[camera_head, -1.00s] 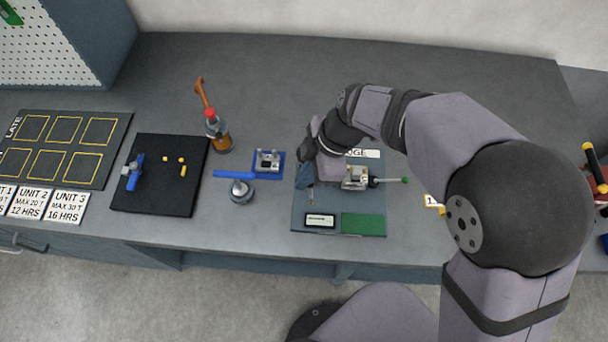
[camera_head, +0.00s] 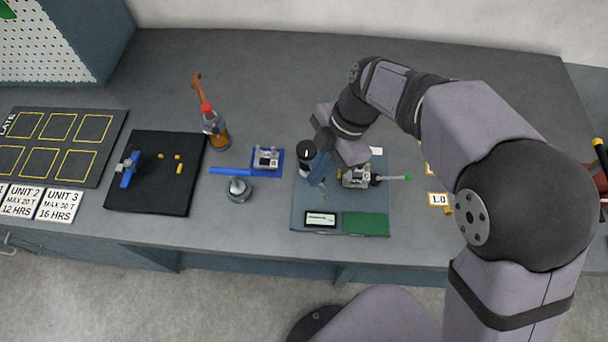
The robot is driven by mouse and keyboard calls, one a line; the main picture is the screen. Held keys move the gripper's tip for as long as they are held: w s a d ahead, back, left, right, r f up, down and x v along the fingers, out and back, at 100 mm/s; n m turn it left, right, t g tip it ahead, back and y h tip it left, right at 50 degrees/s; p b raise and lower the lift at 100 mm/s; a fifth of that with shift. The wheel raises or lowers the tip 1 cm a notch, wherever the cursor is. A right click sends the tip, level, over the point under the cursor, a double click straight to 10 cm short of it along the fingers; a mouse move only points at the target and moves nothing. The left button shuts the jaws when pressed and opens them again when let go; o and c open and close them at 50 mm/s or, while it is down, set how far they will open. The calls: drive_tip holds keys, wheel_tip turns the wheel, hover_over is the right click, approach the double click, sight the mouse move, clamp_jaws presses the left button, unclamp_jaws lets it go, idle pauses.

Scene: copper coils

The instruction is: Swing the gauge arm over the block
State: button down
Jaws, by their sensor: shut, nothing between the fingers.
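The gauge station is a blue-grey plate (camera_head: 303,195) in the middle of the bench. A small metal block or fixture (camera_head: 355,179) sits on it, with a thin rod ending in a green tip (camera_head: 408,178) sticking out to the right. A dark upright round part with a light mark on top (camera_head: 306,152), perhaps the gauge, stands at the plate's left. My gripper (camera_head: 321,165) is shut and empty, just right of this dark part and left of the block. I cannot tell whether it touches either. My wrist hides the plate's back, and the gauge arm is not clearly distinguishable.
A white display (camera_head: 320,219) and a green pad (camera_head: 366,223) lie at the plate's front. To the left are a blue-handled tool on a round metal base (camera_head: 239,189), a blue fixture (camera_head: 267,161), a red-capped bottle (camera_head: 214,129) and a black mat (camera_head: 158,202).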

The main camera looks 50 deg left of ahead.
drive_tip(key=w+n+h, duration=0.1)
drive_tip(key=w+n, duration=0.2)
drive_tip(key=w, duration=0.3)
drive_tip(key=shift+w+n, duration=0.25)
drive_tip(key=shift+n, duration=0.15)
drive_tip(key=shift+w, duration=0.1)
idle(0.5)
drive_tip(key=shift+d, duration=0.1)
wheel_tip(320, 180, up, 10)
drive_tip(key=b, duration=0.2)
drive_tip(key=shift+s+b, duration=0.25)
drive_tip(key=shift+b, duration=0.15)
idle(0.6)
drive_tip(key=shift+d+r, duration=0.1)
